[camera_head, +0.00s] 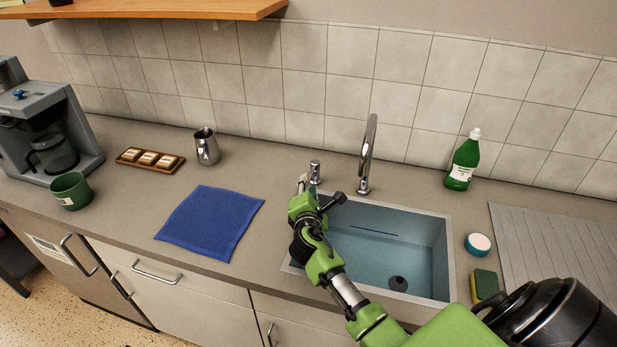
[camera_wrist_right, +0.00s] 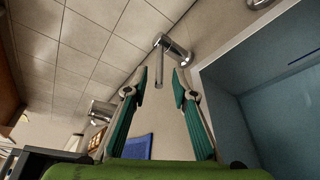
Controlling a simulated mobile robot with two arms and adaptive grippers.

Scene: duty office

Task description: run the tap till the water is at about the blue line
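The sink (camera_head: 440,265) is a bluish basin with a dark drain; I cannot tell whether water stands in it. A dark blue line (camera_head: 373,231) runs along its back wall and also shows in the right wrist view (camera_wrist_right: 304,56). The chrome tap spout (camera_head: 369,150) arches behind the sink, with no stream visible. The chrome tap handle (camera_head: 315,169) stands left of it. My right gripper (camera_head: 308,187) is just in front of the handle. In the right wrist view, its green-padded fingers (camera_wrist_right: 163,82) are apart, with the handle's thin lever (camera_wrist_right: 158,68) between or just beyond the tips. My left gripper is out of view.
A green soap bottle (camera_head: 462,163), a round blue-and-white item (camera_head: 478,243) and a sponge (camera_head: 485,285) sit right of the sink. A blue cloth (camera_head: 210,222), steel jug (camera_head: 206,147), pastry tray (camera_head: 150,160), green mug (camera_head: 70,190) and coffee machine (camera_head: 85,140) are to the left.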

